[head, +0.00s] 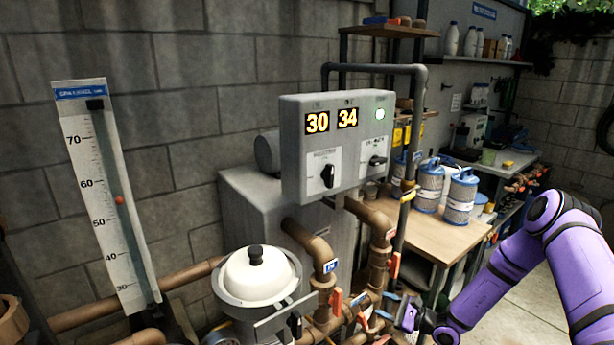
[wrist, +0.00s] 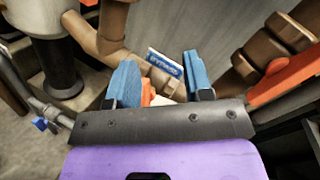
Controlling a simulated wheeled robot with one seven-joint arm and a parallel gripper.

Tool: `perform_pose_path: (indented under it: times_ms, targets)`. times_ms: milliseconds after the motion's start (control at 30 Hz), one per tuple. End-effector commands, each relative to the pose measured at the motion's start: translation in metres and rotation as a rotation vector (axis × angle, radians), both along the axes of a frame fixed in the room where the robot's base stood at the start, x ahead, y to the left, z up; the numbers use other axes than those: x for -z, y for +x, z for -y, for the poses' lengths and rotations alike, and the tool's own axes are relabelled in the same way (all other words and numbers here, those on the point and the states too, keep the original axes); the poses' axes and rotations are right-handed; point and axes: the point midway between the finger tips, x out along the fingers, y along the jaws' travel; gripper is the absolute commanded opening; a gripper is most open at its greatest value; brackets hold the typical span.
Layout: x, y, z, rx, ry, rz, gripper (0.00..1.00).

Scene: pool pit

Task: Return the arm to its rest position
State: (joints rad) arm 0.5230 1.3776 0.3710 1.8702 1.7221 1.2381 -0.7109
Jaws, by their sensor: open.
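My purple arm (head: 497,285) comes in from the lower right in the head view, bent at the elbow and reaching left and down. My gripper (head: 388,307) is at its end, low among the pipes and beside the coloured valve handles. In the wrist view my gripper (wrist: 160,62) shows two blue fingers spread apart. Nothing is clamped between them. A blue-and-white label reading BYPASS (wrist: 165,63) and part of an orange handle (wrist: 147,92) show between and beyond the fingers. I cannot tell whether the fingers touch the handle.
Brown pipes (head: 378,262) with orange handles (head: 336,302) crowd around my gripper. A grey control box (head: 337,150) reads 30 and 34 and has a green light. A white-lidded pot (head: 257,276) stands left. A wooden bench (head: 452,238) holds blue-and-white cartridges (head: 461,196). Floor at right looks clear.

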Motion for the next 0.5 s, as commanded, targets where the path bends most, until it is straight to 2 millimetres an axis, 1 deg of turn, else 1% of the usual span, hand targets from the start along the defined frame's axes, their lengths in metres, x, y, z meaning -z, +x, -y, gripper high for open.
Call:
perform_pose_path:
  times_ms: [33,100,333,500]
  targets:
    - [-0.02,0.001,-0.002,-0.049,-0.028,0.025,0.47]
    - [-0.043,0.0,-0.005,-0.112,-0.063,0.049,0.47]
    - [-0.115,-0.013,-0.014,-0.311,-0.191,0.125,0.47]
    - [-0.165,-0.029,-0.019,-0.446,-0.299,0.174,0.47]
